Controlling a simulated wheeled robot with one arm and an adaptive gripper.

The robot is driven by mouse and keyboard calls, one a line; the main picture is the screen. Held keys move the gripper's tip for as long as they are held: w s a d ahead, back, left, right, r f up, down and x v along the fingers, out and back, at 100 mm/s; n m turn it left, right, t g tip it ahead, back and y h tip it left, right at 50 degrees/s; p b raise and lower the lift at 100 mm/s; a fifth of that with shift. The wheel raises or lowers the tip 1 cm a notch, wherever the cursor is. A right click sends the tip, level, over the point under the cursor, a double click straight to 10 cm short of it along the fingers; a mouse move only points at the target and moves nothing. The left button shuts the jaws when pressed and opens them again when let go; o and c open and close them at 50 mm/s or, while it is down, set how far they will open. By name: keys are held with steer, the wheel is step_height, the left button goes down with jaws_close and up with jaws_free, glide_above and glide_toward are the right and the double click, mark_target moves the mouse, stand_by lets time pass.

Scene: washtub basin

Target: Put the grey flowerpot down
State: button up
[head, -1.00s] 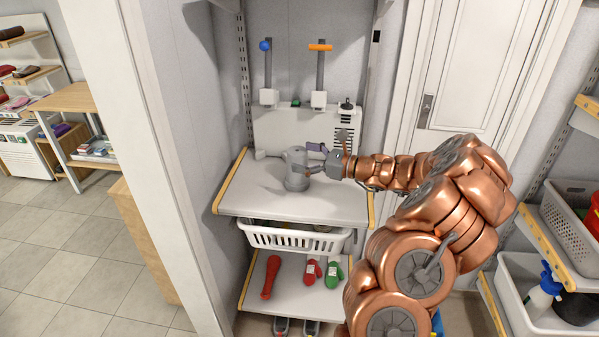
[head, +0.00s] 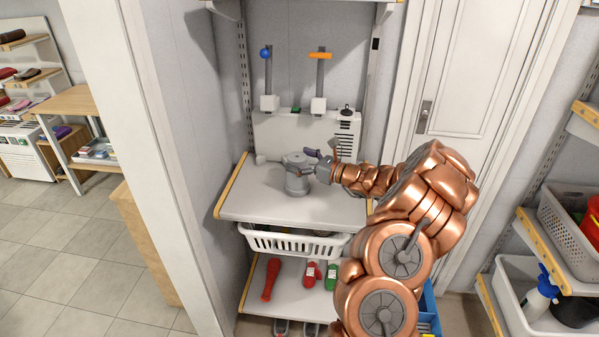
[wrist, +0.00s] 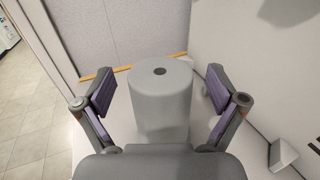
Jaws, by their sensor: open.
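The grey flowerpot (head: 297,186) stands upright on the white top shelf (head: 255,208), left of my gripper. In the wrist view the pot (wrist: 160,105) shows a flat upper end with a dark round hole; its lower part is hidden behind my gripper's body. My gripper (wrist: 160,90) is open, with one purple-padded finger on each side of the pot. Gaps show between both pads and the pot. In the head view my gripper (head: 317,168) is at the pot's right side, level with its upper part.
A white panel (head: 285,135) with two posts stands behind the pot. A white basket (head: 290,242) hangs below the shelf. A red bottle-like thing (head: 270,280) and other items lie on the lower shelf. The shelf's front left is clear.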

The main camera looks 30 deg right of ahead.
steer(key=shift+w+a, duration=0.1)
steer(key=shift+w, duration=0.15)
steer(key=shift+c, duration=0.2)
jaws_close()
stand_by(0.6)
